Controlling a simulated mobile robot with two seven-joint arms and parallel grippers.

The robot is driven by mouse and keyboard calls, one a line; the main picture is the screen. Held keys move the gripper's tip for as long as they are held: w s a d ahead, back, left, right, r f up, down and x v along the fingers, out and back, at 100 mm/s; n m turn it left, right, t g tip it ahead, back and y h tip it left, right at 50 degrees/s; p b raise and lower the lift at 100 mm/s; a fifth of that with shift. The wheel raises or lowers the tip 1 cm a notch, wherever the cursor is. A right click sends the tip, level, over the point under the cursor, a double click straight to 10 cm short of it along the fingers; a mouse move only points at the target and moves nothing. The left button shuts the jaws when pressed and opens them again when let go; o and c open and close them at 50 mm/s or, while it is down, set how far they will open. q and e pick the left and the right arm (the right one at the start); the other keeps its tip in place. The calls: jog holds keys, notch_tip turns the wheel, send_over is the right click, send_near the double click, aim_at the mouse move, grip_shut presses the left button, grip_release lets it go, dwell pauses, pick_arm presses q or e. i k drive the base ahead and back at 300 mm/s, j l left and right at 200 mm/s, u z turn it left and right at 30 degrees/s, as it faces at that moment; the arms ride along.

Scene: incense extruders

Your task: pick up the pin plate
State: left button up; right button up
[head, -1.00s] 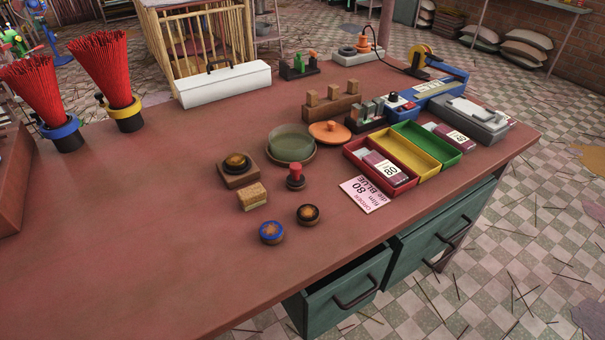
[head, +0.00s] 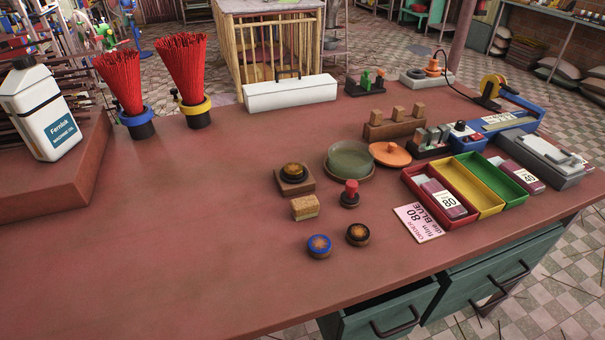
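No part is clearly recognisable as the pin plate. Small round pieces on the red-brown table (head: 180,260) could be it: a blue-rimmed disc (head: 319,246), a dark-rimmed disc (head: 358,235), and a dark disc (head: 294,170) on a square wooden block. I cannot tell which, if any, is the pin plate. A red-knobbed stamp-like piece (head: 350,193) and a tan block (head: 305,208) stand close by. A printed card (head: 418,223) reading "ORDER 80" and "die BLUE" lies to their right. Neither gripper shows in the head view.
Red, yellow and green trays (head: 478,200) stand at right, near a green dish (head: 350,160) and an orange lid (head: 389,153). A white box (head: 290,92), red stick bundles (head: 183,75) and a white bottle (head: 42,108) stand farther back. The front-left tabletop is clear.

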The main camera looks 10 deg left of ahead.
aim_at(350, 195)
jog(key=k+l+u, duration=0.1)
jog(key=l+u, duration=0.2)
jog(key=u, duration=0.2)
jog(key=k+l+u, duration=0.15)
jog(key=l+u, duration=0.15)
jog(key=u, duration=0.15)
jog(key=k+l+u, duration=0.15)
jog(key=u, duration=0.35)
jog(key=l, duration=0.1)
